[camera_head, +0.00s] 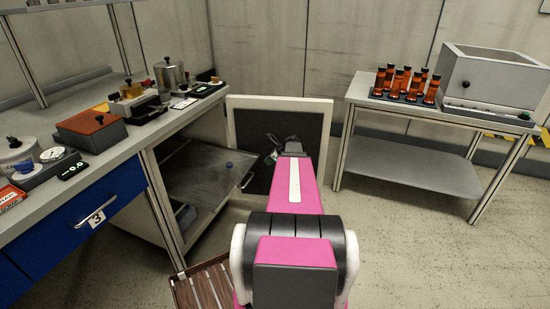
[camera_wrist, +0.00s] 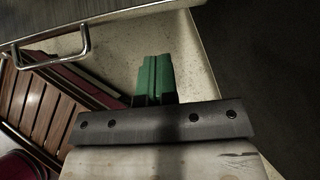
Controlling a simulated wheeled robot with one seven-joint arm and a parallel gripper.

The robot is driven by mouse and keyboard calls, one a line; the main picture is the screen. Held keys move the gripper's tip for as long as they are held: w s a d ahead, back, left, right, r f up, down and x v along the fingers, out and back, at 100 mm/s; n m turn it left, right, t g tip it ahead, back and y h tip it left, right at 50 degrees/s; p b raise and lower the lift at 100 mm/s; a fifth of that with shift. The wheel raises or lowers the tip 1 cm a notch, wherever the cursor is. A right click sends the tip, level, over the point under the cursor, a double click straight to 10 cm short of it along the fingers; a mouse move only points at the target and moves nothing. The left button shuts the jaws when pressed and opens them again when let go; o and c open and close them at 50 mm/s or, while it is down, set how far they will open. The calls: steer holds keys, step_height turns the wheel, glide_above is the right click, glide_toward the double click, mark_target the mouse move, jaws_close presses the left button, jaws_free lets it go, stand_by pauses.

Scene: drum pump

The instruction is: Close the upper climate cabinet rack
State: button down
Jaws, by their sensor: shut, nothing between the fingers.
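The upper climate cabinet rack (camera_head: 196,188) is a grey metal tray under the left bench, pulled out through the cabinet opening. Its bar handle (camera_head: 247,180) is on its front edge; the handle also shows in the wrist view (camera_wrist: 68,61) at upper left. A small blue round item lies on the rack (camera_head: 229,165). The cabinet door (camera_head: 312,111), a pale frame with a dark panel, stands open behind my gripper. My gripper (camera_head: 272,157) is just right of the handle, apart from it. In the wrist view its green fingers (camera_wrist: 154,62) are together and empty.
A slatted wooden platform (camera_head: 208,290) lies on the floor below the rack. The blue drawer (camera_head: 90,210) is left of the cabinet. A side table (camera_head: 415,168) with orange bottles and a grey box stands at right. Floor between it and my arm is clear.

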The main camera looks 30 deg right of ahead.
mark_target(205, 150)
steer(key=shift+w+a+f, duration=0.25)
steer(key=shift+w+a, duration=0.55)
steer(key=shift+w, duration=0.2)
steer(key=shift+w+a+f, duration=0.2)
steer(key=shift+w+a, duration=0.55)
steer(key=shift+w, duration=0.2)
steer(key=shift+w+a, duration=0.1)
steer(key=w+a, duration=0.6)
steer(key=w, duration=0.2)
steer(key=w+a, duration=0.7)
steer(key=w, duration=0.1)
steer(key=w+a, duration=0.6)
steer(key=w, duration=0.3)
steer(key=shift+a, duration=0.25)
